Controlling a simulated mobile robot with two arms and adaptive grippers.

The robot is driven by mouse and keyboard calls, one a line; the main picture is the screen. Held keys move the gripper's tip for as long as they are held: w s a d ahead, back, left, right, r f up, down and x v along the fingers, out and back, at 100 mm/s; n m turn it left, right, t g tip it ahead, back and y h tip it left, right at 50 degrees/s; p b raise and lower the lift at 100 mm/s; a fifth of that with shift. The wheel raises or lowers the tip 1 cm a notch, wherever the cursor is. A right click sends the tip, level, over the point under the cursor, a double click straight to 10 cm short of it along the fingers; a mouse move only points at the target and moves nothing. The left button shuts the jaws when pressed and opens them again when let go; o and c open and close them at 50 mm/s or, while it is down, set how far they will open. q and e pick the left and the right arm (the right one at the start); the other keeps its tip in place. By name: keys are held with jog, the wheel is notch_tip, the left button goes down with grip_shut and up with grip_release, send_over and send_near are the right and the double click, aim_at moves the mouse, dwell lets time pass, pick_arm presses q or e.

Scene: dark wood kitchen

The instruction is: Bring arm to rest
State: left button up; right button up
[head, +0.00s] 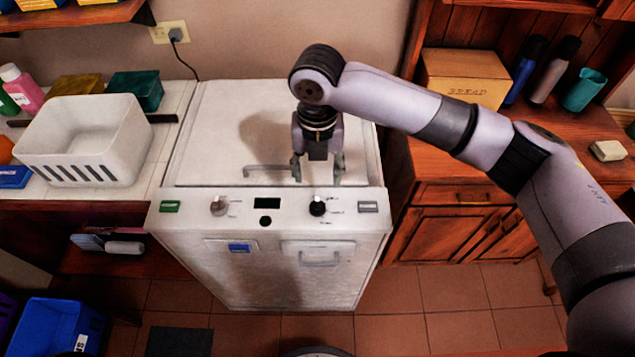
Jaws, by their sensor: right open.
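My right arm (400,105) comes in from the right, bends at the wrist and points down. My right gripper (317,172) hangs over the front part of the white washing machine's top, its two fingers apart with nothing between them. I cannot tell whether the fingertips touch the lid. A slim handle (262,167) on the lid lies just left of the fingers. The washing machine (225,262) stands with its lid down and its front panel facing me. My left gripper is not in this view.
A white basket (90,168) stands on the counter at left, with bottles and boxes behind. At right, a bread box (465,72), bottles and a teal cup (584,90) stand on a wooden cabinet. A blue bin (60,325) is on the floor at lower left.

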jog(key=shift+r, duration=0.55)
